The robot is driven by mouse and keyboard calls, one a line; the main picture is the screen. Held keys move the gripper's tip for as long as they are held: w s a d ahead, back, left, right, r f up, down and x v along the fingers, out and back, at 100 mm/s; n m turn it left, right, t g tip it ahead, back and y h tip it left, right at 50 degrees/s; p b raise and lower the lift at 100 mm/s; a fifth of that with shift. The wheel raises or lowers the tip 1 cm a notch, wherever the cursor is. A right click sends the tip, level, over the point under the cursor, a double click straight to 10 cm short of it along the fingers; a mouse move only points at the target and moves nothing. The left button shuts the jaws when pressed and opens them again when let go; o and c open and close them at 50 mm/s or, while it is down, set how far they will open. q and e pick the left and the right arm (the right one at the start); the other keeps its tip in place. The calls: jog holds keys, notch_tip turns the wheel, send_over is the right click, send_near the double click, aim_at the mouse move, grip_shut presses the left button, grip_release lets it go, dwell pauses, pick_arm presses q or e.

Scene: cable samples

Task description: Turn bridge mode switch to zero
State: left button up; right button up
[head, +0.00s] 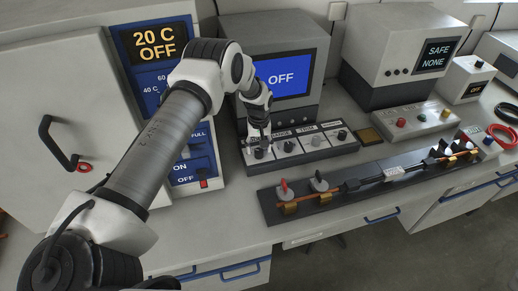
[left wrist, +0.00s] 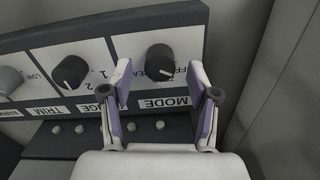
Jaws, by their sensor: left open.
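The bridge unit's mode switch, a round dark knob (left wrist: 160,59) on a white plate labelled MODE, shows upside down in the left wrist view. Its position words are partly covered by the knob and my finger, so I cannot tell its exact setting. My left gripper (left wrist: 160,78) is open, one finger on each side of the knob's near side, apparently not closed on it. In the head view my left gripper (head: 258,134) hangs over the left end of the knob panel. The bridge display (head: 283,77) reads OFF. My right gripper is not in view.
The RANGE knob (left wrist: 70,72) and TRIM knob (left wrist: 10,81) sit beside the mode switch. A cabinet showing 20 C OFF (head: 156,43) stands close at left. A dark clamp fixture (head: 330,197) with a cable lies in front. A SAFE NONE unit (head: 402,45) stands at right.

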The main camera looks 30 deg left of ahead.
pick_arm(q)
notch_tip(320, 180, down, 2)
jog(key=shift+f, duration=0.15)
jog(key=shift+c, duration=0.4)
grip_shut()
